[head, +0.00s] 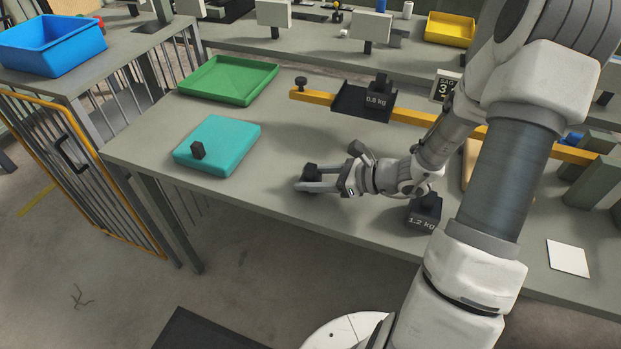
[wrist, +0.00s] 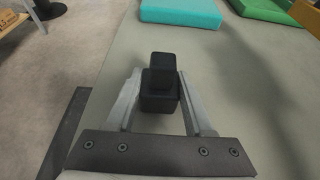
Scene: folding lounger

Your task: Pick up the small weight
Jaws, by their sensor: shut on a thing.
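The small weight (wrist: 158,82) is a black block with a narrower block on top. In the wrist view it sits between the two fingers of my gripper (wrist: 156,98), which are shut on it. In the head view the small weight (head: 309,171) shows at the fingertips of my gripper (head: 318,184), low over the grey table (head: 290,130). I cannot tell whether it still touches the table. A larger black weight marked 1.2 kg (head: 424,212) stands right of my gripper, partly behind my arm. Another marked 0.5 kg (head: 378,92) sits on a black plate on the yellow beam (head: 412,117).
A teal pad (head: 222,140) with a small black block (head: 198,150) lies left of my gripper. A green tray (head: 228,80) is behind it. A white card (head: 568,258) lies at the right. The table between teal pad and gripper is clear.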

